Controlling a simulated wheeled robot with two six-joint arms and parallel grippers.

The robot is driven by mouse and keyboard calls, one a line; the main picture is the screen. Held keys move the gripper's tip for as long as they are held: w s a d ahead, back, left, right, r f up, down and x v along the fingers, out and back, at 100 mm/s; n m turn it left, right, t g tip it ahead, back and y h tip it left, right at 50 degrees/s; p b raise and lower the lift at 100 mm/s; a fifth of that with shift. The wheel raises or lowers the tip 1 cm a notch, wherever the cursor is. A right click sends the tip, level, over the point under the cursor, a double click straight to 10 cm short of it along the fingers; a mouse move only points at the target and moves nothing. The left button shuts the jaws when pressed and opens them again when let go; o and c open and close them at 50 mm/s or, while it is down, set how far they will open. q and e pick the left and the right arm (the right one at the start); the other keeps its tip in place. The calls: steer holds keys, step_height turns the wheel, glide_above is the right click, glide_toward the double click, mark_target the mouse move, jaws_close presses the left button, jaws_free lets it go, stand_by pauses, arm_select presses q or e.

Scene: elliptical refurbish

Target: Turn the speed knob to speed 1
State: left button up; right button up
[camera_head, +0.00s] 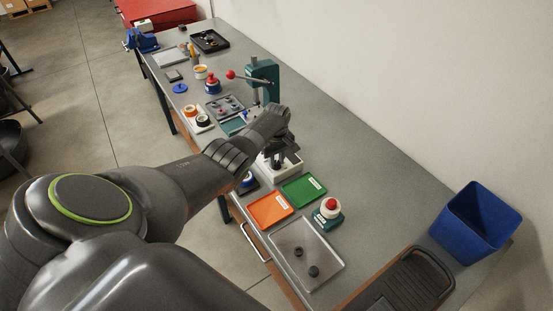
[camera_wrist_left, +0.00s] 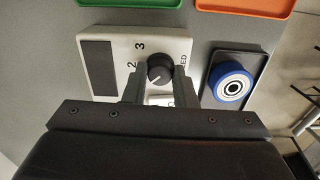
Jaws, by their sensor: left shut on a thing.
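The speed knob (camera_wrist_left: 160,69) is a round black knob on a white control box (camera_wrist_left: 187,46). A light pointer line on it slants toward the lower left in the left wrist view. The digits 3 and 2 show on the box beside it; the lower markings and part of the word at the right are hidden by my fingers. My left gripper (camera_wrist_left: 157,84) is shut on the knob, one finger on each side. In the head view my left gripper (camera_head: 285,160) reaches down over the white box (camera_head: 282,172), and the knob is hidden there. My right gripper is not in view.
A blue-and-white round part (camera_wrist_left: 232,83) on a dark tray sits close beside the box. Green (camera_head: 303,189) and orange (camera_head: 269,210) trays, a red-button switch (camera_head: 329,211) and a metal tray (camera_head: 319,248) are nearby. A teal press (camera_head: 264,75) stands beyond. The wall-side bench strip is clear.

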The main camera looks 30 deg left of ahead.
mark_target(276, 162)
arm_select(q)
steer(key=shift+w+r+n, duration=0.1)
steer(key=shift+n, duration=0.2)
stand_by(0.4)
steer(key=o, duration=1)
steer(key=shift+r, duration=0.65)
step_height(276, 162, up, 16)
steer(key=b, duration=0.3)
